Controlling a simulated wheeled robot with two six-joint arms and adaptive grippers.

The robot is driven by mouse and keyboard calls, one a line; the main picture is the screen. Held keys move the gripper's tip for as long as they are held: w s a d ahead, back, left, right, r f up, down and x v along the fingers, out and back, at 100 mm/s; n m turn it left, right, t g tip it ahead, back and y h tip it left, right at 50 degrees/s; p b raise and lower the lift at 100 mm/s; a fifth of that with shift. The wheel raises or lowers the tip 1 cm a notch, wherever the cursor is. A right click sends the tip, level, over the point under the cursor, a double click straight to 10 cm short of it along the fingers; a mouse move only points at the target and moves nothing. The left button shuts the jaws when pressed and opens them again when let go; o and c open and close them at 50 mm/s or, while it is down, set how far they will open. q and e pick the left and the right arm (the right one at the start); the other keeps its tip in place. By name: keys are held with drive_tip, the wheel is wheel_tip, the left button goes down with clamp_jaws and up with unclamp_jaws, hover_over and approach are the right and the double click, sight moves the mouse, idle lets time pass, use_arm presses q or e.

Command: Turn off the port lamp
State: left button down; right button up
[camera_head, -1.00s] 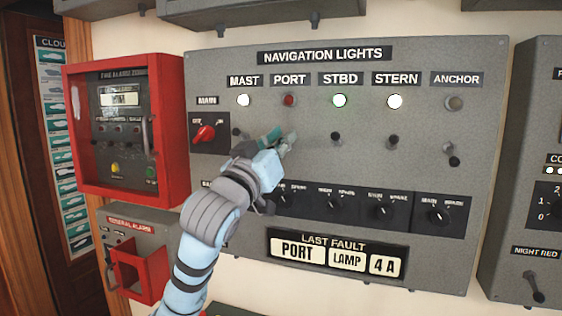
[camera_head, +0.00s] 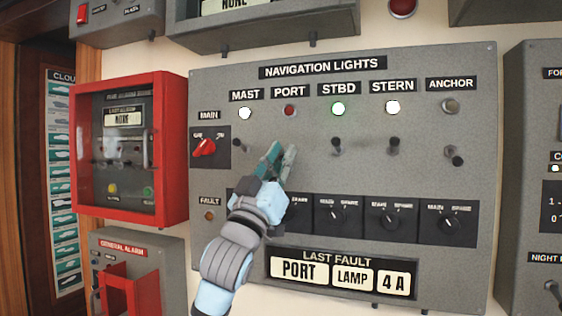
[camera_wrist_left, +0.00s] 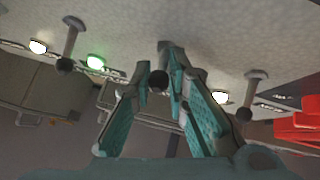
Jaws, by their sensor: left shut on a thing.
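The port lamp (camera_head: 289,110) is a dim red dot under the PORT label (camera_head: 290,92) in the head view. My left gripper (camera_head: 278,156) is below that lamp, its fingers pointing up against the panel. The fingers hide the port toggle in the head view. In the left wrist view, the dark ball tip of the port toggle (camera_wrist_left: 158,80) shows between the teal fingers of my left gripper (camera_wrist_left: 165,85). The gripper is shut on this toggle. My right gripper is not in view.
The mast (camera_head: 240,144), starboard (camera_head: 336,147) and stern (camera_head: 393,147) toggles stand nearby. Mast and stern lamps glow white, starboard green, anchor is dark. A red main switch (camera_head: 204,148) is left. Rotary knobs lie below. A red alarm box (camera_head: 180,150) protrudes at left.

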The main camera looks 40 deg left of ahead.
use_arm(q)
drive_tip(key=shift+r, duration=0.1)
drive_tip(key=c, duration=1.9)
unclamp_jaws()
drive_tip(key=o, duration=0.3)
drive_tip(key=shift+w, duration=0.15)
drive_tip(key=v, duration=1.2)
drive_tip(key=shift+d, duration=0.1)
